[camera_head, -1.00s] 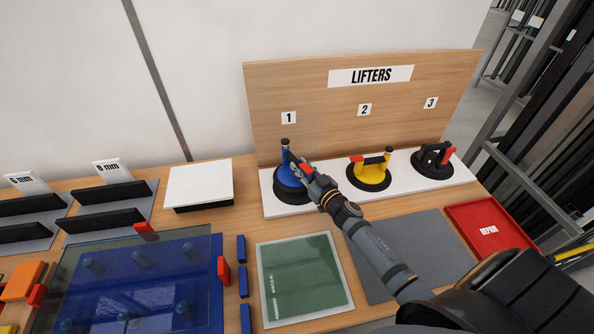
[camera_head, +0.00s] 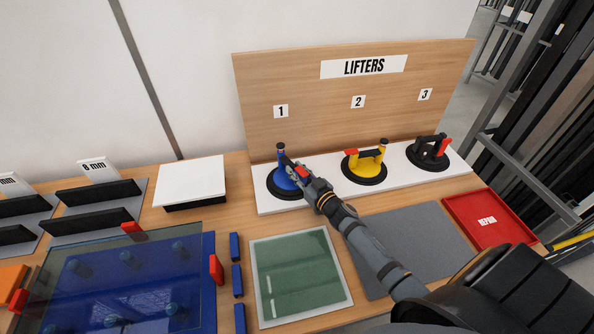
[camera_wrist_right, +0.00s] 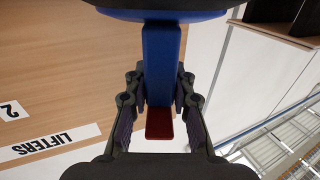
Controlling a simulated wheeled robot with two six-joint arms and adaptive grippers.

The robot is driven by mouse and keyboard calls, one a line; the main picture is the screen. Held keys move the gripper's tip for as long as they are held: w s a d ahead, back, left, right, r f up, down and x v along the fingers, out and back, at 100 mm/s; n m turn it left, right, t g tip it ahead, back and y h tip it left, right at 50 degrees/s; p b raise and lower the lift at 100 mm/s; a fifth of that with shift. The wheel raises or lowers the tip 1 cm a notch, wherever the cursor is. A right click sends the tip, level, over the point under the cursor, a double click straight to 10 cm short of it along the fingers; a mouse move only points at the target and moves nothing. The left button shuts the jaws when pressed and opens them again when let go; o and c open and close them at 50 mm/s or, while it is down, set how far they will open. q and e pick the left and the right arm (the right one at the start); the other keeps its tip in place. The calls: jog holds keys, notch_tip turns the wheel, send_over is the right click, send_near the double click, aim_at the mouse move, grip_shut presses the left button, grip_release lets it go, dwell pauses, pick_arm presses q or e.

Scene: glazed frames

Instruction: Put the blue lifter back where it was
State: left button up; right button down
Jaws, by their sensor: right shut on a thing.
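The blue lifter (camera_head: 283,181) is upright on the white shelf strip (camera_head: 317,190), below label 1 (camera_head: 281,111). Its black round base looks flat on the strip, though a tiny gap cannot be ruled out. My right gripper (camera_head: 300,171) is shut on the lifter's handle from the front right. In the right wrist view, the blue handle (camera_wrist_right: 161,58) with its red end (camera_wrist_right: 160,124) lies between the two fingers. My left gripper is not in view.
The yellow lifter (camera_head: 366,165) stands by label 2, and the black lifter (camera_head: 428,152) by label 3. A wooden backboard (camera_head: 315,125) rises behind. A white-topped box (camera_head: 190,182) stands to the left. A green pane (camera_head: 298,272), grey mat (camera_head: 418,240) and red tray (camera_head: 460,208) lie in front.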

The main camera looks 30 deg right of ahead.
jog(key=shift+r, duration=0.1)
jog(key=c, duration=1.1)
grip_release()
jog(key=shift+s+f, duration=0.15)
jog(key=shift+f, duration=0.15)
jog(key=shift+c, duration=0.2)
jog(key=shift+r, duration=0.1)
